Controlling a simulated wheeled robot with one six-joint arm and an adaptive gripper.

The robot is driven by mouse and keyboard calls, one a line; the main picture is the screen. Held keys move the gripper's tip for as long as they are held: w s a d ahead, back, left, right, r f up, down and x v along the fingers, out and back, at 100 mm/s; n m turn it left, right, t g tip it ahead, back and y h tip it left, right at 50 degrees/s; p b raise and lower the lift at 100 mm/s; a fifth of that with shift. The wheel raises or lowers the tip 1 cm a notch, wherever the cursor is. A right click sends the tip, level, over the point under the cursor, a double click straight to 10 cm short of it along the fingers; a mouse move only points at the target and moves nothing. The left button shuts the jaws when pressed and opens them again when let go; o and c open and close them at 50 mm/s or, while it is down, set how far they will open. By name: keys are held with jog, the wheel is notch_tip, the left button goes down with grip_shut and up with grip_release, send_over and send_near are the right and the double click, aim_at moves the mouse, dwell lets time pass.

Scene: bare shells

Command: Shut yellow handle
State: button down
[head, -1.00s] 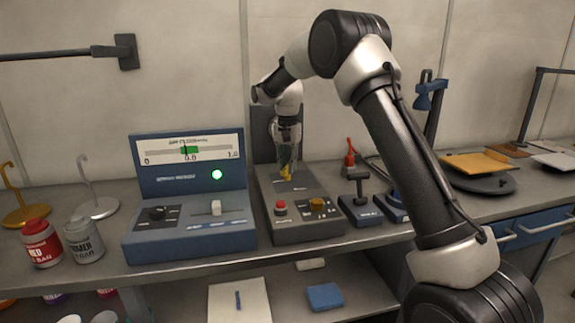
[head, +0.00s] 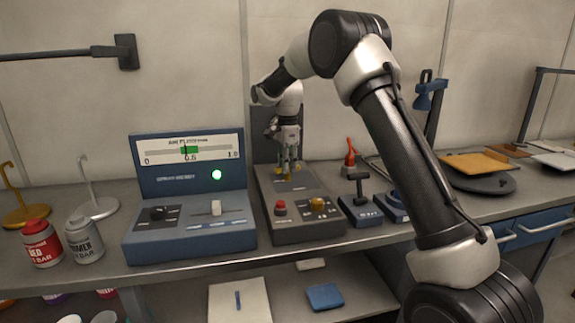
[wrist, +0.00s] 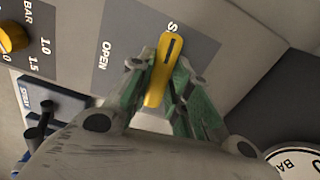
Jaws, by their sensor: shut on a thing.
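The yellow handle (wrist: 163,68) is a flat bar with a dark slot, on a dark grey panel (wrist: 118,52). One end of it lies by a label starting with S, partly covered; the word OPEN is printed to its left. My gripper (wrist: 161,76) has its green-lined fingers on both sides of the handle, shut on it. In the head view my gripper (head: 288,166) points down at the back of the grey control box (head: 309,226), and the handle (head: 293,176) is mostly hidden behind the fingers.
The box's front carries a red button (head: 280,207) and a yellow knob (head: 317,204). A blue gauge console (head: 185,240) stands close on the left. A black T-shaped lever (head: 359,183) and a red-handled item (head: 349,158) stand close on the right.

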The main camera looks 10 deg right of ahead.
jog(key=shift+m, duration=0.6)
jog(key=c, duration=1.3)
grip_release()
notch_tip(320, 180, up, 12)
